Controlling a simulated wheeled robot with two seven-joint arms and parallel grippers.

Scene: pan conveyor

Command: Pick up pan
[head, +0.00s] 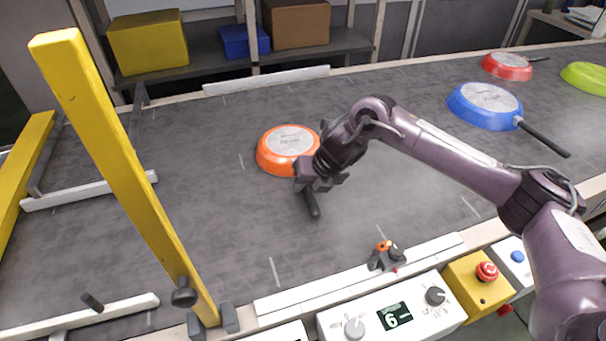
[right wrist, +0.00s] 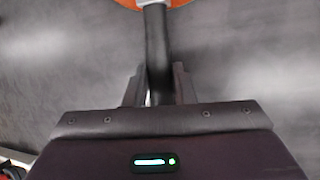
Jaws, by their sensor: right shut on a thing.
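An orange pan (head: 284,148) lies upside down on the grey conveyor belt (head: 215,220), its pale base facing up. Its black handle (head: 312,203) points toward the front edge of the belt. My right gripper (head: 308,186) is over the handle and shut on it. In the right wrist view, the handle (right wrist: 158,55) runs between the two fingers of the right gripper (right wrist: 157,85), and a bit of the orange rim (right wrist: 180,3) shows at the top. The arm hides part of the pan's right side. My left gripper is not in view.
A blue pan (head: 485,104), a red pan (head: 507,66) and a green pan (head: 588,77) lie on the belt at the right. A yellow post (head: 120,160) stands at the left. A control panel (head: 390,318) with knobs lines the front edge.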

